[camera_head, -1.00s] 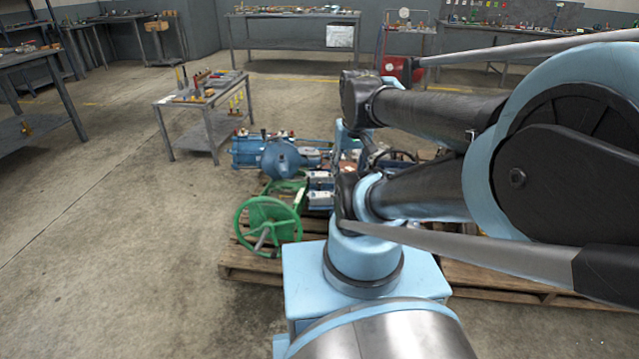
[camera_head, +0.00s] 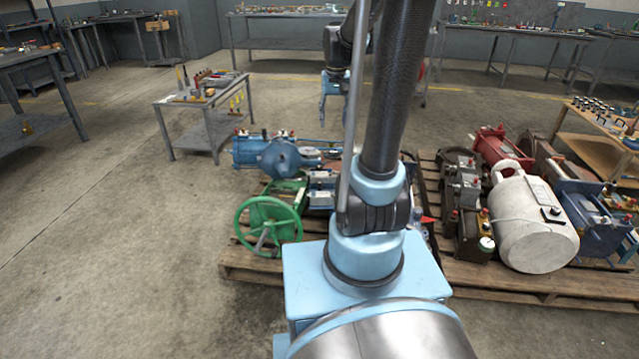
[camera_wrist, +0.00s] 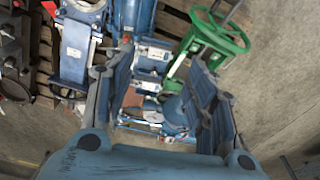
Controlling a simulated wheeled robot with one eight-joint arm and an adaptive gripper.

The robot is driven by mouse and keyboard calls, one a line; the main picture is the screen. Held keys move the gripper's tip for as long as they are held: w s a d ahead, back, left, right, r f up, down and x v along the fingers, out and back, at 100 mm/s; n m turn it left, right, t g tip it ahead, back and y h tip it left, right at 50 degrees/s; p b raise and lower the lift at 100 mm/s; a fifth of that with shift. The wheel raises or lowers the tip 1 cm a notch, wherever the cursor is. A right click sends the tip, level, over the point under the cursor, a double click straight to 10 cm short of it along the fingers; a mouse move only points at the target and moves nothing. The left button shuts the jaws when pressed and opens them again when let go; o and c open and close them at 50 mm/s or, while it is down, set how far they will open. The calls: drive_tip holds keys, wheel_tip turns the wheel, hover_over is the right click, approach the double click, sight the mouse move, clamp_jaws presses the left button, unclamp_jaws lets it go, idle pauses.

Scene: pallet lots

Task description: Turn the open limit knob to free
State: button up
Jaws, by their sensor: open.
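No open limit knob can be made out for certain in either view; it is too small or hidden. Blue actuator equipment (camera_head: 250,152) with a green handwheel (camera_head: 268,224) stands on the left pallet. Small boxes with pale faces (camera_head: 321,180) sit beside the handwheel and show between my fingers in the wrist view (camera_wrist: 153,57). My gripper (camera_head: 335,103) is open and empty, held in the air beyond the left pallet. In the wrist view its fingers (camera_wrist: 160,60) are apart, with the equipment some way off behind them. My arm covers part of the left pallet.
The right pallet (camera_head: 500,281) carries a white cylinder (camera_head: 533,220), red and dark machinery and gauges. A small grey bench (camera_head: 212,118) with tools stands left of the blue equipment. Benches line the back wall. The floor at left is clear.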

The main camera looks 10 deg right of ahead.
drive_tip(key=w+f, duration=0.4)
drive_tip(key=w, duration=0.8)
drive_tip(key=m+g, duration=0.1)
drive_tip(key=m, duration=0.1)
hover_over(320, 182)
wheel_tip(320, 182, down, 26)
drive_tip(key=f, duration=0.1)
wheel_tip(320, 182, down, 16)
drive_tip(key=shift+w+f, duration=0.1)
drive_tip(key=c, duration=1.1)
